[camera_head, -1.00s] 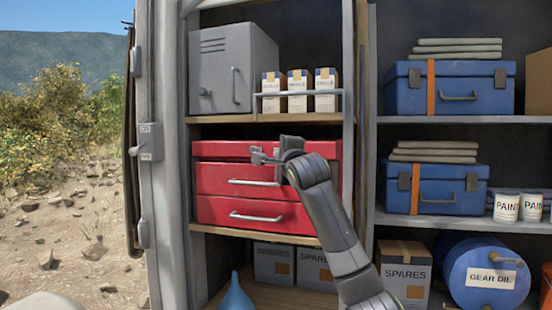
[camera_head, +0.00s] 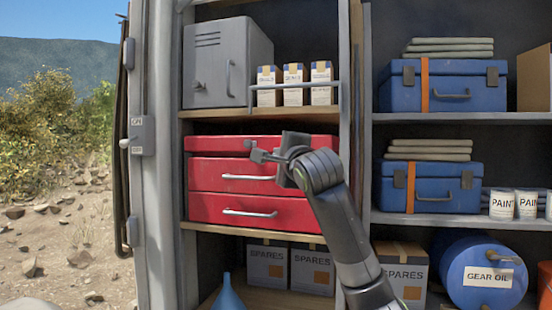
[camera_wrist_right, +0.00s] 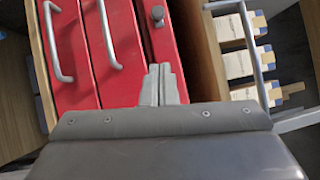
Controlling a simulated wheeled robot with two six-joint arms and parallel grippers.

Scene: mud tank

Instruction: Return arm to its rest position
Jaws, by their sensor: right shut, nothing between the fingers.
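My right arm rises from the bottom of the head view, and its gripper (camera_head: 262,154) is in front of the red tool chest (camera_head: 205,173). In the right wrist view the two fingers of the gripper (camera_wrist_right: 161,84) are together with nothing between them. The red chest (camera_wrist_right: 120,85) lies beyond them, with its drawer handles and a round knob in view. The gripper hides part of the chest's upper right front. I cannot tell whether the fingers touch the chest. My left gripper is in neither view.
A grey metal box (camera_head: 215,65) and several small cartons (camera_head: 294,85) behind a rail stand on the shelf above. Spares boxes (camera_head: 267,264) and a blue funnel (camera_head: 228,296) are below. Blue cases (camera_head: 445,187), paint cans and a gear oil drum (camera_head: 486,275) fill the right shelves. Open ground lies left.

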